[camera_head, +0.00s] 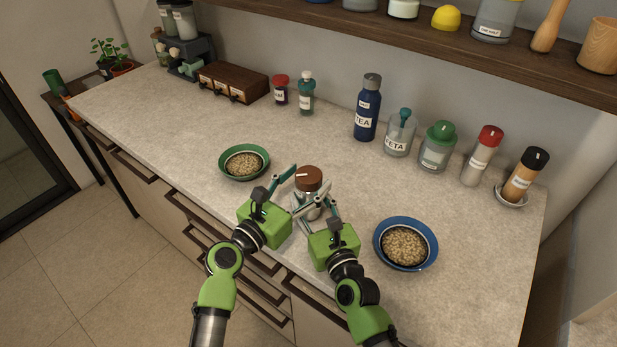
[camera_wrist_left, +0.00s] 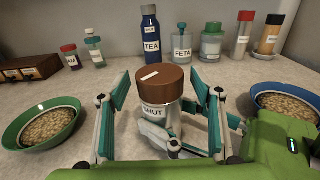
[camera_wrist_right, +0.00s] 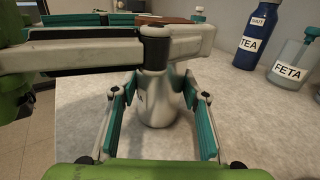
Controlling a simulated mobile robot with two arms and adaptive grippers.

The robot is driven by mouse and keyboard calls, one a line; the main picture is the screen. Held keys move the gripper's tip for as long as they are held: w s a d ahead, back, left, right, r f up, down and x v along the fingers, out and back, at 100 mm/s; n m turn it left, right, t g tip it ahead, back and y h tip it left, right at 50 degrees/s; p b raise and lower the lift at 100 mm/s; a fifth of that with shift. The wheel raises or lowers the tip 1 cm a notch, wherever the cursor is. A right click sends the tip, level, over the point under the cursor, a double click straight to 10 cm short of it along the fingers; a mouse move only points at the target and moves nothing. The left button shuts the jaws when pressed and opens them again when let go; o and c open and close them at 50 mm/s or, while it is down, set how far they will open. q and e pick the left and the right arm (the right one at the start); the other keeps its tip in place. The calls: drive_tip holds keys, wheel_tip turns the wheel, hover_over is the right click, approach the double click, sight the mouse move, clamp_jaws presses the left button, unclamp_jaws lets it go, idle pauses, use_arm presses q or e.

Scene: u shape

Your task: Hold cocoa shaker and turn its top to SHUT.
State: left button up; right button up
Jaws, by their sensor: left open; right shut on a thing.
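The cocoa shaker (camera_head: 309,183) stands upright on the counter, with a brown top bearing a pale mark and a clear or grey body. In the left wrist view the shaker's brown top (camera_wrist_left: 162,83) shows its pale mark pointing left, and a SHUT label is on the body below. My right gripper (camera_head: 320,207) is shut on the shaker's body; its fingers also show around the body in the right wrist view (camera_wrist_right: 155,100). My left gripper (camera_head: 288,190) is open, its fingers on either side of the brown top, apart from it as far as I can tell.
A green bowl (camera_head: 223,168) of grain stands to the left and a blue bowl (camera_head: 433,245) of grain to the right. Behind are a TEA bottle (camera_head: 368,105), a FETA jar (camera_head: 399,138), a green-lidded jar (camera_head: 437,150) and other shakers. The counter between is clear.

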use_arm(q)
drive_tip(key=v, duration=1)
drive_tip(key=shift+s+a, duration=0.2)
drive_tip(key=shift+s, duration=0.05)
drive_tip(key=shift+r, duration=0.1)
drive_tip(key=w+d+r+m+h, duration=0.1)
drive_tip(key=w+r+m, duration=0.25)
drive_tip(key=m, duration=0.95)
drive_tip(key=w+r+m, duration=0.3)
drive_tip(key=w+m, duration=0.1)
drive_tip(key=m, duration=0.9)
drive_tip(key=s+a+f+m+g+h, duration=0.35)
drive_tip(key=f+m, duration=0.25)
drive_tip(key=m, duration=0.8)
drive_tip(key=shift+g+y, duration=0.25)
drive_tip(key=x, duration=1.1)
drive_tip(key=shift+s+d+f, duration=0.25)
drive_tip(key=shift+d, duration=0.2)
